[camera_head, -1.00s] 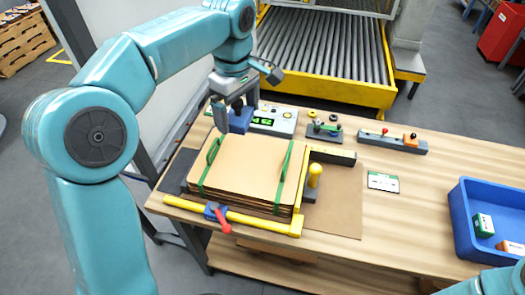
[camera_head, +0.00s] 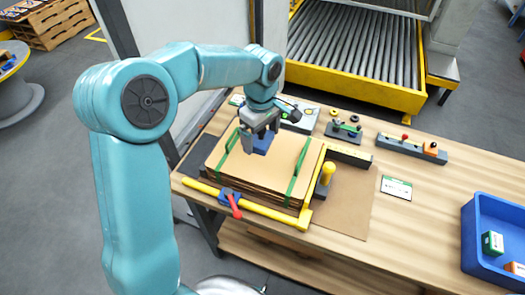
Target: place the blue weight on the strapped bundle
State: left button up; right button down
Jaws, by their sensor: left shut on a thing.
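The strapped bundle (camera_head: 255,173) is a stack of brown cardboard sheets with two green straps, lying on the table inside a yellow-edged fixture. My left gripper (camera_head: 258,145) is over the back middle part of the bundle, between the straps. It is shut on the blue weight (camera_head: 261,146), a small blue block. I cannot tell whether the weight touches the top sheet or hangs just above it. My right gripper is not in view.
A yellow bar with a red-handled clamp (camera_head: 233,203) runs along the bundle's front. A yellow post (camera_head: 326,175) stands at its right. Behind are a scale with a display (camera_head: 299,118) and small tool holders (camera_head: 343,131). A blue bin (camera_head: 489,275) is at right.

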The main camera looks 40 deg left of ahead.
aim_at(262, 161)
pick_arm(q)
jog(key=shift+f, duration=3.4)
jog(key=shift+d+f, duration=0.1)
jog(key=o, duration=1.5)
jog(key=shift+c, duration=0.2)
notch_tip(262, 161, up, 12)
jog(key=shift+r, duration=0.1)
jog(key=shift+s, duration=0.1)
